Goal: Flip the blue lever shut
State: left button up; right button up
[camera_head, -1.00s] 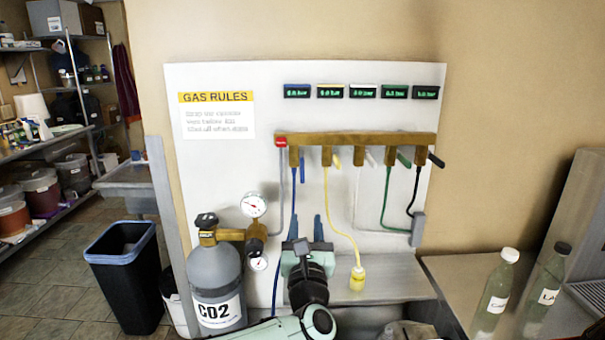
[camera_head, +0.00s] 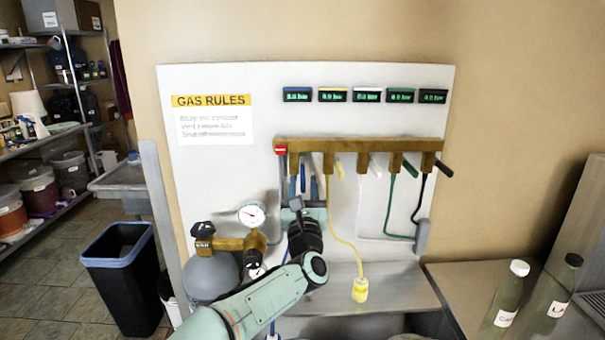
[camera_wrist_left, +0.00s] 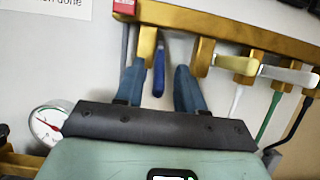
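The blue lever (camera_head: 302,178) hangs down at the leftmost valve of the brass manifold (camera_head: 360,144). In the left wrist view the blue lever (camera_wrist_left: 159,72) points down beside its brass valve stub. My left gripper (camera_head: 303,187) is open just below the manifold, its blue fingers pointing up. In the left wrist view one finger of the gripper (camera_wrist_left: 158,85) is on each side of the lever, with a visible gap on both sides. The lower part of the valve and the blue hose are partly hidden by my gripper. My right gripper is not in view.
The yellow lever (camera_head: 339,170) and white lever (camera_head: 375,169) are close to the right; green and black ones follow. A gauge (camera_head: 252,215) and grey gas cylinder (camera_head: 212,276) stand lower left. A yellow bottle-like fitting (camera_head: 360,289) hangs from the yellow hose.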

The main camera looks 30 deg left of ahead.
aim_at(303, 175)
pick_arm(q)
jog(key=shift+p+x, duration=0.35)
jog(key=shift+x, duration=0.8)
grip_shut()
